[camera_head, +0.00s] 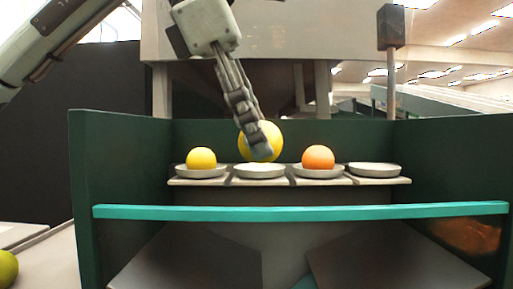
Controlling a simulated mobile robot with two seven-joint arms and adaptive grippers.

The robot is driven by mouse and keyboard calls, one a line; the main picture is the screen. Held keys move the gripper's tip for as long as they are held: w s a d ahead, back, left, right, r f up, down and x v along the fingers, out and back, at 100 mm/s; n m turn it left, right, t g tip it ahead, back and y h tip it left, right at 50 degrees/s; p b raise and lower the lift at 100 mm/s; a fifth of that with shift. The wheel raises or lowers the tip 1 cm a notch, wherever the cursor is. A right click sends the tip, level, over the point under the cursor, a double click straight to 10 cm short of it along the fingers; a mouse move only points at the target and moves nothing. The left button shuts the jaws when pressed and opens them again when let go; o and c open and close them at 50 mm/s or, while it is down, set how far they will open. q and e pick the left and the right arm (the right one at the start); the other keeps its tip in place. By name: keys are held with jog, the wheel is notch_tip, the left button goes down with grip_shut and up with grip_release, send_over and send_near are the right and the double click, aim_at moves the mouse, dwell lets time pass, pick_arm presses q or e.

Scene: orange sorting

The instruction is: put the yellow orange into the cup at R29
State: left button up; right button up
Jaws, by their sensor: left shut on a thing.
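My left gripper (258,143) reaches down from the top and is shut on a large yellow orange (271,136). The gripper's fingers cover part of the fruit. It is held over the second cup from the left (260,172), a shallow pale dish on the ledge. I cannot tell whether the fruit touches the dish. No R29 label is readable, so I cannot tell which cup it is. A smaller yellow orange (201,158) sits in the leftmost cup (201,173). My right gripper is not in view.
An orange-coloured fruit (318,157) sits in the third cup (318,173). The rightmost cup (375,169) is empty. A teal bar (300,213) crosses in front, between dark green side walls (118,160). A yellow-green fruit (7,268) lies at the lower left.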

pick_arm(q)
jog(key=w+p, duration=0.2)
jog(key=w, duration=0.7)
jog(key=shift+w+r, duration=0.1)
jog(key=shift+w, duration=1.15)
notch_tip(320, 180, down, 4)
jog(key=shift+s+r, duration=0.1)
jog(key=shift+r, duration=0.05)
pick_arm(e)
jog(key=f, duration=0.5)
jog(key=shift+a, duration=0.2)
pick_arm(q)
jog(key=shift+f, duration=0.2)
jog(key=o, duration=1.3)
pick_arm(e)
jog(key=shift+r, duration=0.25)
